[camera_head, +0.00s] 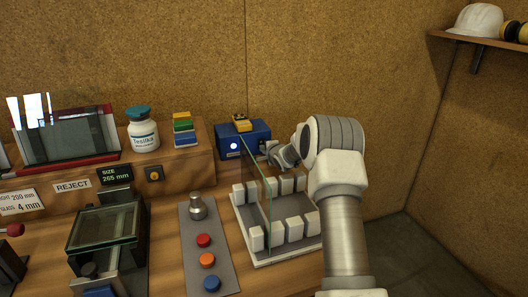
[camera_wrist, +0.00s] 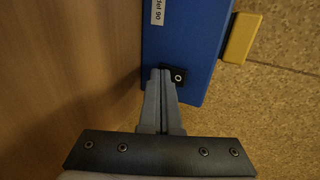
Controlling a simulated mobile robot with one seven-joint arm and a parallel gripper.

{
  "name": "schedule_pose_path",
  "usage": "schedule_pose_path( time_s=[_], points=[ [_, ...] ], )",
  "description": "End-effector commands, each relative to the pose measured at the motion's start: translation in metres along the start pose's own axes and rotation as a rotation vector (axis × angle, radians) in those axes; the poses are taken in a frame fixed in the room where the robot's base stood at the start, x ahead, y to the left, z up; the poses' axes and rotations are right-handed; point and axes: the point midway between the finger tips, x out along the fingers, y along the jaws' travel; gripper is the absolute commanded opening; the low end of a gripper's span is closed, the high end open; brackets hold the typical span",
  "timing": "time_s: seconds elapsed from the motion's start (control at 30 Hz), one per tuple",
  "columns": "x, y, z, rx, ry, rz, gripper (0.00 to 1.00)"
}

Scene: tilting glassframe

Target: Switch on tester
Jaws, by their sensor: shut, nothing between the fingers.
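The tester looks to be the blue box (camera_head: 228,149) on the raised wooden ledge, with a lit white round spot on its front and a yellow item (camera_head: 241,122) on top. In the wrist view the blue box (camera_wrist: 185,45) shows a white label and a small black switch plate (camera_wrist: 179,76) with a round metal centre. My gripper (camera_wrist: 161,71) is shut and empty, its fingertips at the left edge of the switch plate. I cannot tell whether they touch it.
An upright glass pane (camera_head: 256,190) stands in a white-blocked rack (camera_head: 280,253) before the box. A button panel (camera_head: 190,232) with red, orange and blue buttons lies left of it.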

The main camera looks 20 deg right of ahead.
Motion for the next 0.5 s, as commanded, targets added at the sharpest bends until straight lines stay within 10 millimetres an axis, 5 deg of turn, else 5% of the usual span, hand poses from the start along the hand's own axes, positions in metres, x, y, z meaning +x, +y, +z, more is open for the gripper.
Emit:
schedule_pose_path(
  time_s=[0.5],
  points=[
    [-0.006,-0.017,-0.001,0.001,0.001,-0.002,0.0]
  ],
)
